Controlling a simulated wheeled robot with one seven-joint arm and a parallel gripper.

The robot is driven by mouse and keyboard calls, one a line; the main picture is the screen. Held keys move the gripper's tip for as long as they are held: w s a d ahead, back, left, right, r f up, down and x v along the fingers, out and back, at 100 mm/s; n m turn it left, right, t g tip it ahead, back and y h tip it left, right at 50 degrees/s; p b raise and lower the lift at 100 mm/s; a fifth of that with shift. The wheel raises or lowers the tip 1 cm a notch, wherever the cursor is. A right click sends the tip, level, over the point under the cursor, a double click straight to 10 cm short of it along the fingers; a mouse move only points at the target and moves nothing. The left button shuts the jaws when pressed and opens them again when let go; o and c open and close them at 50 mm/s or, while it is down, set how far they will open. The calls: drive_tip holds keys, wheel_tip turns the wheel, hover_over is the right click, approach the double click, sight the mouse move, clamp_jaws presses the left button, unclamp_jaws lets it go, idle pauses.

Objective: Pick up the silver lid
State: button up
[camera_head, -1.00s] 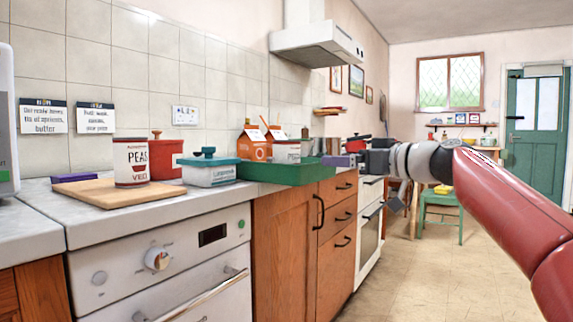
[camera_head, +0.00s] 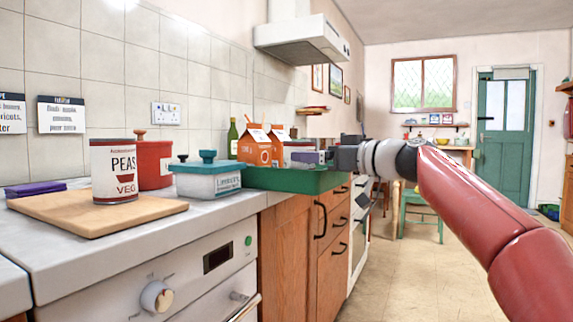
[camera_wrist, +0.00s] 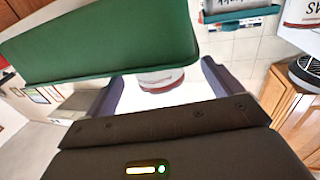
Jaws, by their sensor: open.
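I cannot make out a silver lid for certain in either view. My gripper (camera_head: 312,157) is open, its purple fingers at the green tray (camera_head: 290,181) on the counter. In the wrist view the fingers (camera_wrist: 158,80) stand apart on either side of a white can with a red band (camera_wrist: 160,79). The can's upper part is hidden by the tray (camera_wrist: 100,45), and I cannot tell whether the fingers touch it. In the head view a white can (camera_head: 297,147) shows partly behind my fingers.
Orange cartons (camera_head: 255,146) and a green bottle (camera_head: 232,140) stand near the tray. A teal-lidded box (camera_head: 207,180), a peas can (camera_head: 114,172) and a red canister (camera_head: 153,163) are on the left, with a wooden board (camera_head: 95,211).

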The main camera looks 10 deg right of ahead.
drive_tip(key=p+x, duration=0.1)
drive_tip(key=x, duration=0.2)
drive_tip(key=p+x, duration=0.2)
drive_tip(key=x, duration=0.1)
drive_tip(key=shift+w+d+r, duration=0.1)
drive_tip(key=shift+w+r, duration=0.1)
drive_tip(key=shift+r, duration=0.05)
drive_tip(key=shift+w+a+f+p, duration=0.2)
drive_tip(key=shift+w+a+p, duration=0.15)
drive_tip(key=shift+w, duration=0.15)
drive_tip(key=shift+c, duration=0.4)
drive_tip(key=c, duration=1.2)
drive_tip(key=shift+r, duration=0.1)
drive_tip(key=shift+c, duration=0.5)
drive_tip(key=shift+r, duration=0.1)
